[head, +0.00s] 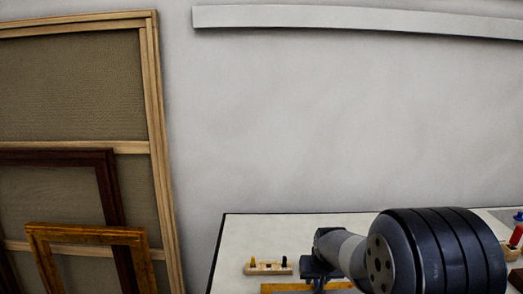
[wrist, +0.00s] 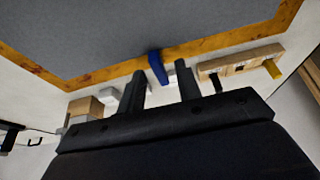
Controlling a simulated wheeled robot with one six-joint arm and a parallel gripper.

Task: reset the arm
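My gripper (wrist: 160,72) shows in the wrist view as two dark fingers standing apart, with no object visibly clasped between them. Beyond the fingertips is a gilt wooden frame (wrist: 105,72) around a grey panel (wrist: 150,25). A blue strip or clip (wrist: 157,67) lies across the frame's edge, in line with the gap between the fingers. In the head view my arm reaches over the table from the right, and its end is low over the frame (head: 285,288). The fingertips are hard to make out there.
A wooden rack (head: 268,268) with upright pegs stands left of my arm on the pale table (head: 270,228); it also shows in the wrist view (wrist: 240,62). A red item (head: 516,236) is at the right edge. Large frames (head: 155,120) lean at the left.

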